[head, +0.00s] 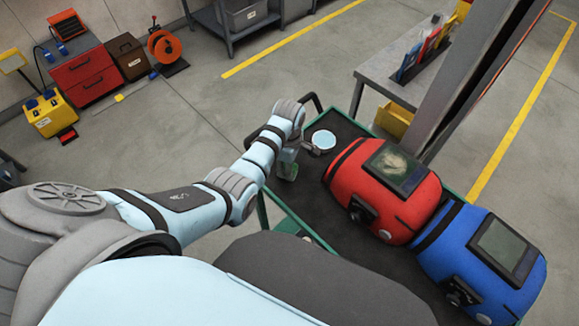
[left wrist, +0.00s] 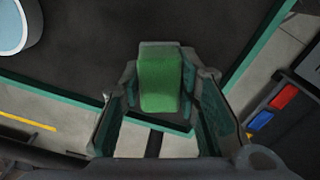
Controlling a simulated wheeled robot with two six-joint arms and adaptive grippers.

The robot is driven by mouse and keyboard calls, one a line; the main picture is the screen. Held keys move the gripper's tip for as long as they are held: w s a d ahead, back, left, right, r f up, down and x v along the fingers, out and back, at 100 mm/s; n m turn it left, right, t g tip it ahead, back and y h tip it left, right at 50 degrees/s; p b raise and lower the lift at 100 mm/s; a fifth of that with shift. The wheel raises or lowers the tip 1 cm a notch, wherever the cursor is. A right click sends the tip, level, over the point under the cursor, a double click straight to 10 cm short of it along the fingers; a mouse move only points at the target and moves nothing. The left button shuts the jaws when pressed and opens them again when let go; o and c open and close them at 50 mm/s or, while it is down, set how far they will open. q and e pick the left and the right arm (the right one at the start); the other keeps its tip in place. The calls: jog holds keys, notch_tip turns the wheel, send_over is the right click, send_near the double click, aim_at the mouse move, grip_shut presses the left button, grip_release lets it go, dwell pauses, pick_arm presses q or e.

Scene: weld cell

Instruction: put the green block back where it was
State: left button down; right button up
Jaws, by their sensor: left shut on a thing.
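The green block (left wrist: 160,82) is between the fingers of my left gripper (left wrist: 160,75) in the left wrist view. The fingers are shut on its two sides. In the head view my left gripper (head: 287,165) points down over the far left end of a dark-topped cart (head: 306,190) with a green rim. The block is small and mostly hidden by the gripper there. Below the block, the left wrist view shows the dark cart top (left wrist: 110,45) near its green edge. I cannot tell whether the block touches the top. My right gripper is not in view.
A round light-blue-topped thing (head: 323,139) stands on the cart close to my left gripper. A red welding mask (head: 375,205) and a blue welding mask (head: 478,258) fill the cart's right part. A grey post (head: 470,80) and a workbench (head: 385,75) stand behind.

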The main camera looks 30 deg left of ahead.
pick_arm(q)
jog(key=c, duration=1.2)
grip_release()
jog(key=shift+w+f, duration=0.1)
notch_tip(320, 180, up, 12)
jog(key=p, duration=0.3)
jog(key=shift+r, duration=0.25)
